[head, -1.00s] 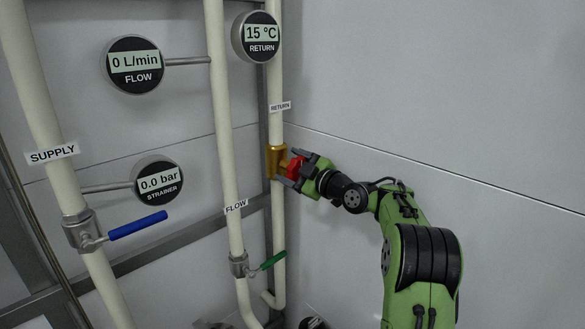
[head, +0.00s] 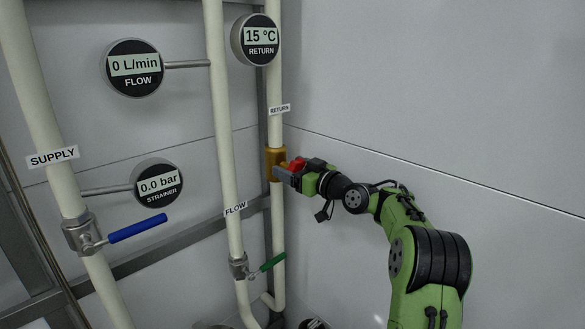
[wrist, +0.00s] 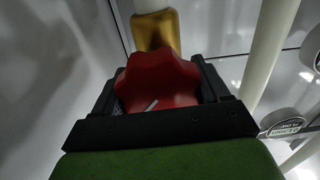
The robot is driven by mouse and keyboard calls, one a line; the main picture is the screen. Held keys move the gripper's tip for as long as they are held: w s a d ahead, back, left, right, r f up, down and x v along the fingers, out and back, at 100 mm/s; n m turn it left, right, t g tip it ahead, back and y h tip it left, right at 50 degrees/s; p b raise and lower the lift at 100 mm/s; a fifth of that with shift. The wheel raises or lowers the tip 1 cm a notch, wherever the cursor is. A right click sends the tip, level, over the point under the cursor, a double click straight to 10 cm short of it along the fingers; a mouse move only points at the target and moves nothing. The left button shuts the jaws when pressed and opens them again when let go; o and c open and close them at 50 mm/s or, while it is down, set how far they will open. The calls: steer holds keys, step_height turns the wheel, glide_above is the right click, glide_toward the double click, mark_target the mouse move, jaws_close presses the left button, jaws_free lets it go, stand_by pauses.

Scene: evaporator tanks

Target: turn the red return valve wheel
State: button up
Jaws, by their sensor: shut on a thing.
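The red return valve wheel (head: 297,164) sits on the brass valve body (head: 276,160) on the return pipe at the back. In the wrist view the lobed red wheel (wrist: 160,80) fills the space between my two dark fingers, with a short light mark on its face. The brass body (wrist: 156,28) shows behind it. My gripper (head: 292,172) is shut on the wheel, with one finger on each side in the wrist view. In the head view my gripper partly hides the wheel.
The flow pipe (head: 227,150) with a green-handled valve (head: 272,262) runs just left of the return pipe. The supply pipe (head: 68,190) with a blue lever (head: 138,228) is farther left. The return gauge (head: 260,40) reads 15 °C. A bare wall (head: 450,110) is at right.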

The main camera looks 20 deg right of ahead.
steer(key=m+p, duration=0.2)
steer(key=m, duration=0.3)
steer(key=shift+d+m, duration=0.15)
steer(key=shift+m, duration=0.25)
steer(key=m+p, duration=0.2)
steer(key=m, duration=0.3)
steer(key=shift+d+f+p, duration=0.1)
steer(key=shift+p, duration=0.25)
steer(key=m+p, duration=0.3)
steer(key=m, duration=0.2)
steer(key=shift+w+f+m+p, duration=0.1)
steer(key=shift+m+p, duration=0.25)
steer(key=shift+m, duration=0.05)
steer(key=m+p, duration=0.4)
steer(key=m, duration=0.1)
steer(key=shift+f, duration=0.1)
steer(key=m, duration=0.6)
steer(key=m+p, duration=0.1)
steer(key=m, duration=0.6)
steer(key=m+p, duration=0.1)
steer(key=m, duration=0.5)
steer(key=shift+s+a+f+m, duration=0.2)
steer(key=shift+a+f+m, duration=0.2)
